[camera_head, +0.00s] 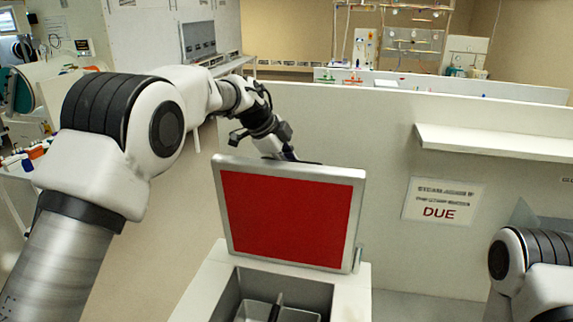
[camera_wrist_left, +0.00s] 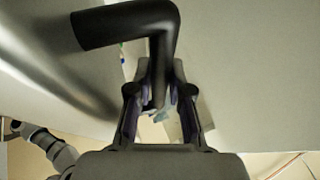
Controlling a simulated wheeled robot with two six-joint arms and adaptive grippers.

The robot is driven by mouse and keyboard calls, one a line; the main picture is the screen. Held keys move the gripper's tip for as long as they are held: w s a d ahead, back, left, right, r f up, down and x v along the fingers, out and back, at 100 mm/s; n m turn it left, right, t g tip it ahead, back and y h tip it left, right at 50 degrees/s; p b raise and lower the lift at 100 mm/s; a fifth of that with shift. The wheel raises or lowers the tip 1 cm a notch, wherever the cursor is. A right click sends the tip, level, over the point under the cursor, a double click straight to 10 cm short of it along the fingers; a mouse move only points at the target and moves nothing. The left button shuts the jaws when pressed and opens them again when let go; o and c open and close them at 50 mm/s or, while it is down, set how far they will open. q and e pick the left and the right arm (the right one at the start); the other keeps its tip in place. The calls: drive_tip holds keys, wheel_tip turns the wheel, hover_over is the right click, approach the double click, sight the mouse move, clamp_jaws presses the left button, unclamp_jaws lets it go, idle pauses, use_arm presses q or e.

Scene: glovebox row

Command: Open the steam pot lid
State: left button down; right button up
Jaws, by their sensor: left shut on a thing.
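The steam pot lid (camera_head: 290,217) stands raised, nearly upright, at the back of the steam pot (camera_head: 352,290). Its red inner face with a silver rim faces me. The pot's open top shows grey compartments inside. My left gripper (camera_head: 285,150) is behind the lid's top edge, its fingertips partly hidden by the lid. In the left wrist view a black bent handle (camera_wrist_left: 163,50) runs down between the fingers of my left gripper (camera_wrist_left: 160,110), which is shut on it. My right arm shows at the right edge of the head view; its gripper is out of view.
A pale partition wall (camera_head: 400,140) stands close behind the lid, with a notice reading DUE (camera_head: 443,202) and a white shelf (camera_head: 500,145) on it. Lab benches and equipment stand beyond and at the left.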

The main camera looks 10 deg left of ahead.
use_arm(q)
drive_tip(key=shift+w+f, duration=0.1)
drive_tip(key=shift+w, duration=0.2)
drive_tip(key=c, duration=1.2)
unclamp_jaws()
drive_tip(key=shift+o, duration=0.5)
drive_tip(key=shift+w+d+f, duration=0.15)
drive_tip(key=shift+w+f, duration=0.05)
drive_tip(key=shift+r, duration=0.2)
drive_tip(key=v, duration=1.1)
drive_tip(key=shift+r, duration=0.2)
